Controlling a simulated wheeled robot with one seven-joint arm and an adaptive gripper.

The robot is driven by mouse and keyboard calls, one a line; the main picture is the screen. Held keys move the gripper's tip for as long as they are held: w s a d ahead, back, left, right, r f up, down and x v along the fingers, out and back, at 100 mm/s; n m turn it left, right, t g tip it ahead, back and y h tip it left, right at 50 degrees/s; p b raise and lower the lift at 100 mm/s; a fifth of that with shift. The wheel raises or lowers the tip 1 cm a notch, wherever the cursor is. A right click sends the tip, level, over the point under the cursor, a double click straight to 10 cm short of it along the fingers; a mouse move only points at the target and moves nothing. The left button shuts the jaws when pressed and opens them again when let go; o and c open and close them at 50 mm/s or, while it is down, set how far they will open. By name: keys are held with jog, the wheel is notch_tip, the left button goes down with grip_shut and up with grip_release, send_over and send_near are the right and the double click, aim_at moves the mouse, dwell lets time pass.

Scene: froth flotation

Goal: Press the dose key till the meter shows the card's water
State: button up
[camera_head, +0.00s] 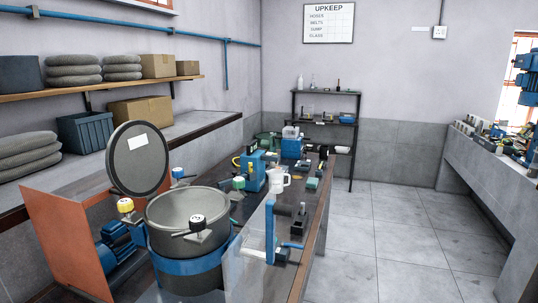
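My gripper is not in view. A blue machine (253,171) stands on the long dark bench (315,190), with a white jug (279,181) beside it on the right. A second blue device with a pale top (291,147) stands farther back. I cannot make out a dose key or a meter reading on either. A blank-looking white card or label (138,141) is on the round dark lid (138,165) at the left; any writing on it is too small to read.
A large grey pot (187,225) with clamp knobs stands in front, beside a clear panel (250,250). An orange panel (70,245) is at left. A black shelf rack (352,140) stands behind. Open tiled floor (390,240) lies right of the bench, before a cluttered counter (500,165).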

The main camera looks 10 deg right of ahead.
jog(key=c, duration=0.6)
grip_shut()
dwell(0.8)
